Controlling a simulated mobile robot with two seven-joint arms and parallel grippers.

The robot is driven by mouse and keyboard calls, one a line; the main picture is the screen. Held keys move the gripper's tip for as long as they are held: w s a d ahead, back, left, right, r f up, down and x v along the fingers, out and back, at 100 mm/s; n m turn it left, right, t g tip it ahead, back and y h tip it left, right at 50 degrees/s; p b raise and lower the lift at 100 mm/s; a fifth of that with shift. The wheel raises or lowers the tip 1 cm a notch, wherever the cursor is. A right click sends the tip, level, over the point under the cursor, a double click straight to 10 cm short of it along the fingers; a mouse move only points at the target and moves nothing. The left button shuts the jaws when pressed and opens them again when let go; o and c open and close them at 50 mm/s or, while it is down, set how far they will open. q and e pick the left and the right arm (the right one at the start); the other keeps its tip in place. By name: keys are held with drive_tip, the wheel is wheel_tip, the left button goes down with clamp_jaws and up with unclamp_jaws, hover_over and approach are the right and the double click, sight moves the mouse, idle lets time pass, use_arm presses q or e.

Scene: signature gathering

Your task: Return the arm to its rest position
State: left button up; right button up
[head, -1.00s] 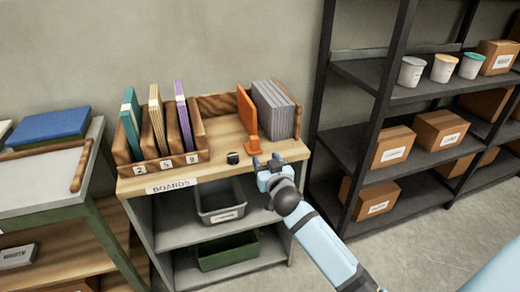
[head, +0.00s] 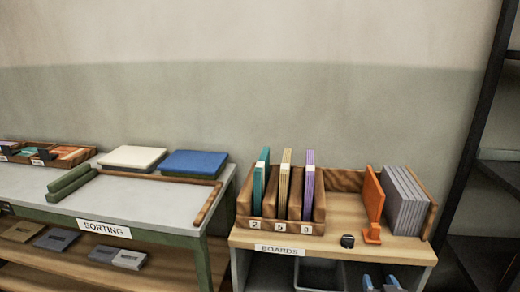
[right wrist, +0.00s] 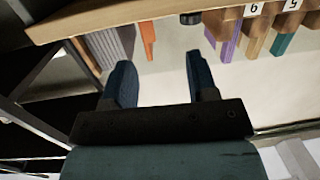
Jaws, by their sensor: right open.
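My right gripper (head: 380,284) shows only by its blue fingertips at the bottom edge of the head view, in front of the BOARDS table (head: 335,242). In the right wrist view the gripper (right wrist: 160,76) has its two dark blue fingers spread, with nothing between them. That view looks inverted, with the table's wooden edge (right wrist: 110,17) across its upper left part. The rest of my right arm is out of the head view. My left gripper is in neither view.
On the BOARDS table stand a wooden rack (head: 283,226) with teal, cream and purple boards, a small black object (head: 347,241), an orange bookend (head: 374,200) and grey boards (head: 403,203). A sorting table (head: 140,198) is left. A dark shelf frame (head: 478,130) is right.

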drive_tip(key=s+a+f+n+g+y, duration=0.25)
drive_tip(key=s+a+f, duration=0.35)
drive_tip(key=s, duration=0.4)
drive_tip(key=s+a+f+n+g+y, duration=0.2)
drive_tip(key=s+a+f+g+y, duration=0.15)
drive_tip(key=s+a, duration=0.65)
use_arm(q)
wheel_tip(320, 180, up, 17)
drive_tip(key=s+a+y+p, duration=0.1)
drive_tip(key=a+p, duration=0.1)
drive_tip(key=p, duration=2.4)
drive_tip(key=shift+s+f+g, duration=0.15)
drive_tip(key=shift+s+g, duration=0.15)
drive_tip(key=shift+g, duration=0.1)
use_arm(e)
drive_tip(key=s+d+r, duration=0.1)
drive_tip(key=r, duration=0.7)
drive_tip(key=s+d+r, duration=0.1)
drive_tip(key=s+r, duration=0.1)
drive_tip(key=r, duration=0.6)
drive_tip(key=shift+s+d+r, duration=0.15)
drive_tip(key=shift+d+r, duration=0.05)
drive_tip(key=shift+d, duration=0.15)
